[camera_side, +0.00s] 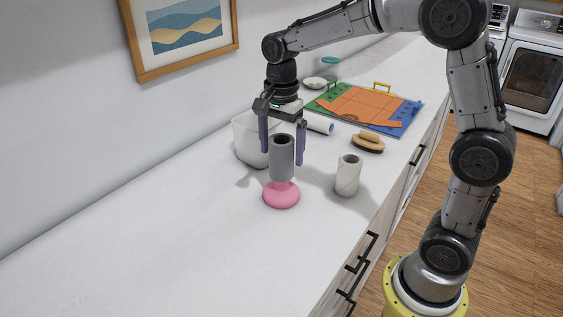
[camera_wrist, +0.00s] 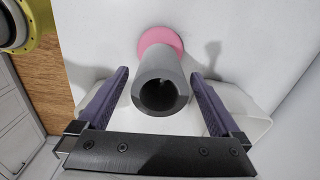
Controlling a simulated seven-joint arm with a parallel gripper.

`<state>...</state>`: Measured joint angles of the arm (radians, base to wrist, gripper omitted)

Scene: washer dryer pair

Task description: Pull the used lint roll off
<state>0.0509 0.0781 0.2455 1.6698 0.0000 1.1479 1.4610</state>
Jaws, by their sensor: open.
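The used lint roll (camera_side: 282,160) is a grey tube with an open dark top, standing upright on a round pink base (camera_side: 281,196). In the wrist view the roll (camera_wrist: 160,75) shows its hollow end towards the camera, with the pink base (camera_wrist: 161,38) behind it. My gripper (camera_side: 282,157) points down over the roll, its two purple fingers open on either side of the tube's upper part. In the wrist view my gripper (camera_wrist: 160,72) shows a gap between each finger and the roll.
A pale upright roll (camera_side: 348,176) stands to the right. A white bin (camera_side: 243,143) is behind my gripper. A white roll (camera_side: 321,124) lies near it, and a wooden brush (camera_side: 368,142) and a coloured folding board (camera_side: 365,108) are farther back. The counter's front left is clear.

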